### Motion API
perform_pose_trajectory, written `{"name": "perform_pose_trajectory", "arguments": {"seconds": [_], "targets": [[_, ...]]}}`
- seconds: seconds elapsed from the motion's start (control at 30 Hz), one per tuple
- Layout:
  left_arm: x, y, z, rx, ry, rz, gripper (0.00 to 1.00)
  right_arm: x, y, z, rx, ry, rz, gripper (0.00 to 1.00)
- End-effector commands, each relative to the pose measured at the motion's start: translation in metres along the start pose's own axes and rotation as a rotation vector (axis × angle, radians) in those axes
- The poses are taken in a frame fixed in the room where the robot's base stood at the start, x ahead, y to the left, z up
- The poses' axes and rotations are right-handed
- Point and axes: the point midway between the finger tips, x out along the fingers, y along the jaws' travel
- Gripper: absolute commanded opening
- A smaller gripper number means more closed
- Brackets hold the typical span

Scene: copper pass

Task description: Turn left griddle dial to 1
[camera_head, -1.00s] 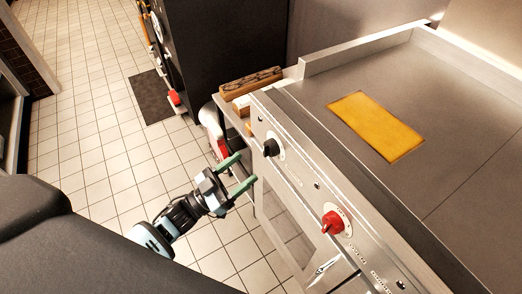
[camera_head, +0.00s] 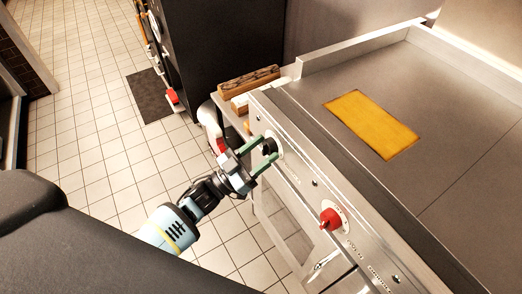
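The left griddle dial (camera_head: 269,146) is a black knob on a pale round plate on the steel front panel of the griddle (camera_head: 300,168). My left gripper (camera_head: 259,153) has two green fingers spread apart, one on each side of the black dial. Whether the fingers touch the dial I cannot tell. A red dial (camera_head: 331,221) sits farther right on the same panel. The markings around the dials are too small to read. My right gripper is not in view.
A yellow-orange slab (camera_head: 373,124) lies on the griddle top. A wooden block (camera_head: 249,83) lies on a ledge at the griddle's left end. A dark cabinet (camera_head: 220,45) stands behind. The tiled floor (camera_head: 100,150) at left is open, with a dark mat (camera_head: 151,94).

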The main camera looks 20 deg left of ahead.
Motion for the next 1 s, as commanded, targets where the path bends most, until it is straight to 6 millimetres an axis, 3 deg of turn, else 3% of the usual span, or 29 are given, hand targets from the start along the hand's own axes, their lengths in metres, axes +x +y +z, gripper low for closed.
{"name": "perform_pose_trajectory", "arguments": {"seconds": [0.03, 0.23, 0.63, 1.0], "targets": [[0.000, 0.000, 0.000, 0.000, 0.000, 0.000, 0.44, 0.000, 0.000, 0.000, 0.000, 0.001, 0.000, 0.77], [0.000, 0.000, 0.000, 0.000, 0.000, 0.000, 0.18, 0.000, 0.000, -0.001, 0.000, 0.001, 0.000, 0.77], [-0.001, -0.001, 0.000, 0.081, 0.000, 0.034, 0.18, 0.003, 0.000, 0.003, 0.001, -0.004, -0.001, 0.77], [-0.001, -0.003, 0.000, 0.357, 0.000, 0.150, 0.18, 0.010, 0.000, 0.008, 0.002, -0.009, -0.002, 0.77]]}}
